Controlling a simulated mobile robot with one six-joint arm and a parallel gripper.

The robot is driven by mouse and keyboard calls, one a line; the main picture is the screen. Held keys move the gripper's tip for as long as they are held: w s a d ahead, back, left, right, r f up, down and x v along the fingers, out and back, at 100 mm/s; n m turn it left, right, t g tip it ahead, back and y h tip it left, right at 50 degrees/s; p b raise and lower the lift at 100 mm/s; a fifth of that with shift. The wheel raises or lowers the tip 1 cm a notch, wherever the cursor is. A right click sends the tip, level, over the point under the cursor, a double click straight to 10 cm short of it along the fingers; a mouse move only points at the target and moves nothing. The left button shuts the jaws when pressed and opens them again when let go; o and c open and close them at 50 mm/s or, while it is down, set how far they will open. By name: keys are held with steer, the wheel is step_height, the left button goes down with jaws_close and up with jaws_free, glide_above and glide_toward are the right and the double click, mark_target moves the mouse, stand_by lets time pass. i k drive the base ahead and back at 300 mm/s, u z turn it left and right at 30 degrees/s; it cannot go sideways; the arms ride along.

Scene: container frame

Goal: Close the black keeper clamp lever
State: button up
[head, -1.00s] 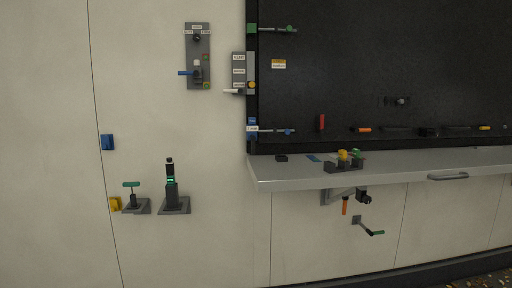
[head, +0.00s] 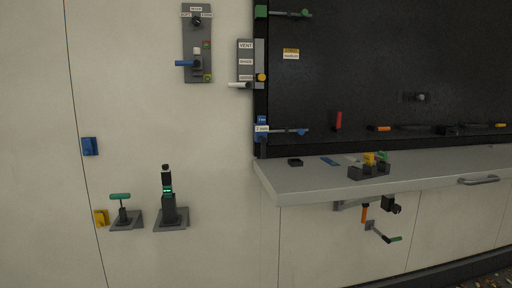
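I cannot tell for sure which part is the black keeper clamp lever. A black upright handle (head: 168,196) with a green lit band stands on a grey wedge base low on the pale wall, left of the shelf. Under the shelf, a small black part (head: 391,204) sits on a grey bracket beside a hanging orange handle (head: 364,213). A black lever with a green tip (head: 383,233) slants down to the right below it. These parts are too small to read as open or closed. My gripper is not in view.
A grey shelf (head: 350,181) juts out below a black board (head: 385,65). Blocks with yellow and green parts (head: 369,172) stand on it. A green T-handle (head: 121,197) and a grey switch panel (head: 196,42) are on the wall. The wall's lower middle is bare.

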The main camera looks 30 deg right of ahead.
mark_target(263, 139)
steer(key=u, duration=0.2)
steer(key=i, duration=0.95)
steer(key=u, duration=0.35)
